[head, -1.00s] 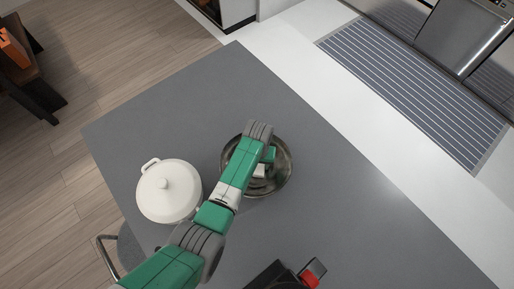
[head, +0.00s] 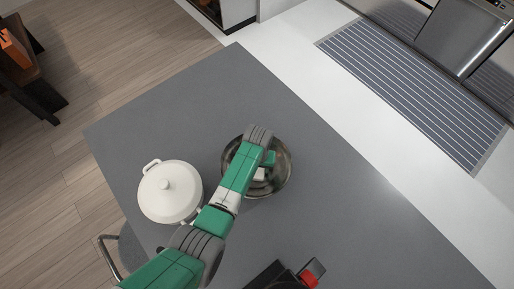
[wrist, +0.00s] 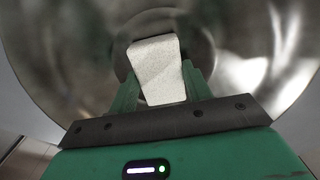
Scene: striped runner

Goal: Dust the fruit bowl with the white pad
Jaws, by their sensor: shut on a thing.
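The fruit bowl (head: 284,172) is a shiny metal bowl on the grey table, and it fills most of the wrist view (wrist: 245,45). The white pad (wrist: 158,70) is a pale speckled block. My gripper (wrist: 160,88) is shut on the pad, with a green finger on each side of it. In the head view my gripper (head: 264,168) is over the bowl's inside, and part of the pad (head: 260,174) shows below it. My arm hides the left part of the bowl. I cannot tell whether the pad touches the metal.
A white lidded pot (head: 170,191) stands on the grey table (head: 190,110) close to the left of the bowl. A black and red object (head: 300,275) lies at the table's near edge. The table is clear behind the bowl and to its right.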

